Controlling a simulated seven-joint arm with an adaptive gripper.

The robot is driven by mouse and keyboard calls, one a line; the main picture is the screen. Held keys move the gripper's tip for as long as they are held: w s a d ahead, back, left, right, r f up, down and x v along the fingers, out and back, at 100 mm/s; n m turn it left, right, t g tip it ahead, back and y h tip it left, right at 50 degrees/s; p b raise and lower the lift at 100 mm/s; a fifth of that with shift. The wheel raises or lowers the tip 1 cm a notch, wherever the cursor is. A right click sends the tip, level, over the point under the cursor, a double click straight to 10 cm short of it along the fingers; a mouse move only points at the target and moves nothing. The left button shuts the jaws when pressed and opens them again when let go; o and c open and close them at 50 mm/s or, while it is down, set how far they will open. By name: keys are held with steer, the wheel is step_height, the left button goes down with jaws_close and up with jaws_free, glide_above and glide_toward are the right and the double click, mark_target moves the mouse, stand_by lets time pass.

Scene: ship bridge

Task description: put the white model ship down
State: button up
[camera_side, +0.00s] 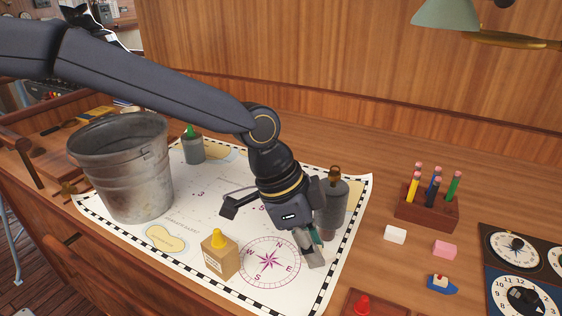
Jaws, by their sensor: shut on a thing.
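Only a small teal sliver (317,236) shows beside the fingers, and I cannot make out a white hull. Whether the held thing touches the chart cannot be told. A small blue boat (442,285) with a white and red top lies on the desk at the right, apart from my gripper.
A grey cylinder (334,204) stands close behind my gripper. A pencil block (427,212), white block (395,234) and pink block (445,250) are at right. The chart's upper middle is clear.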

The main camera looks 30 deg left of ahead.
steer(key=w+a+r+n+t+y, duration=0.15)
steer(key=a+n, duration=0.25)
steer(key=a, duration=1.4)
steer(key=w+d+f, duration=0.1)
steer(key=w+f, duration=0.2)
steer(key=w, duration=0.1)
steer(key=w+d+f, duration=0.1)
steer(key=w+f, duration=0.2)
steer(key=w, duration=0.1)
steer(key=w+d+f, duration=0.1)
steer(key=w+f, duration=0.2)
steer(key=w, duration=0.2)
steer(key=shift+d, duration=0.3)
steer(key=shift+w+d+f, duration=0.1)
steer(key=shift+w+f, duration=0.25)
steer(key=shift+w, duration=0.05)
steer(key=shift+f, duration=1.55)
